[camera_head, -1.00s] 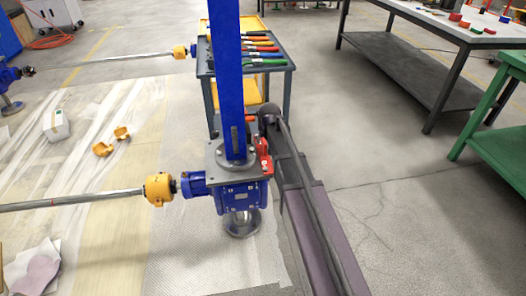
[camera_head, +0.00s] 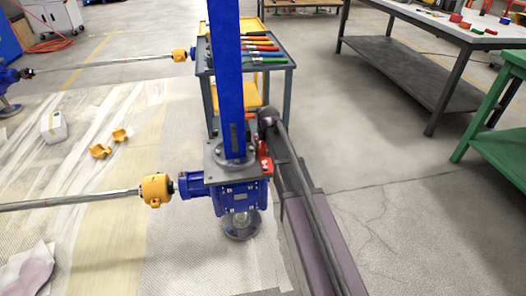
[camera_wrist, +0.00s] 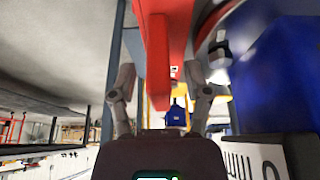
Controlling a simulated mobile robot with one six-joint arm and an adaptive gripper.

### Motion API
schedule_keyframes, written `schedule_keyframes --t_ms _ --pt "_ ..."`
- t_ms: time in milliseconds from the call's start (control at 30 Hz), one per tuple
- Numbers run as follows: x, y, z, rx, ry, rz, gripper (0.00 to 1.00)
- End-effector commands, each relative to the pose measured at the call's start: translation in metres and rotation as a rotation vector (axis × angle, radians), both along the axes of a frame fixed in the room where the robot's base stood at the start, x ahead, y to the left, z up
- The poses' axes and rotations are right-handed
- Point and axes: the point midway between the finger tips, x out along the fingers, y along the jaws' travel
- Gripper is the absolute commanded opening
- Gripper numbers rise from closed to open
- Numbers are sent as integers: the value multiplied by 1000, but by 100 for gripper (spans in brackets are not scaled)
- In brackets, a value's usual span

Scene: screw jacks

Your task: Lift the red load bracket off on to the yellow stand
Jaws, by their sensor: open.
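The red load bracket (camera_head: 265,165) shows as a small red piece at the right side of the blue screw jack (camera_head: 240,196), partly hidden by my arm. In the wrist view the red bracket (camera_wrist: 160,45) is large and close, hanging down between the fingers. My gripper (camera_wrist: 160,78) is open, one finger on each side of the bracket's lower part. I cannot tell whether either finger touches it. The jack's blue body (camera_wrist: 275,75) fills the right of the wrist view. I cannot pick out the yellow stand with certainty in either view.
A tool cart (camera_head: 290,72) stands behind the jack, with coloured-handled tools on top. A blue column (camera_head: 226,70) rises from the jack. A shaft with a yellow coupling (camera_head: 156,190) joins from the left. A green table (camera_head: 500,150) stands at right; floor between is clear.

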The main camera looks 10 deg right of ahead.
Motion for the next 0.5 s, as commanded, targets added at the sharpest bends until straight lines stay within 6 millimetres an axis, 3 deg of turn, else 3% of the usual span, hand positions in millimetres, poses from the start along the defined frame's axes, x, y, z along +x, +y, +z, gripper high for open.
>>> schedule_keyframes --t_ms 367,400,500 --pt "0 0 0 0 0 0 63" --pt "0 0 0 0 0 0 60" --pt "0 0 0 0 0 0 30"
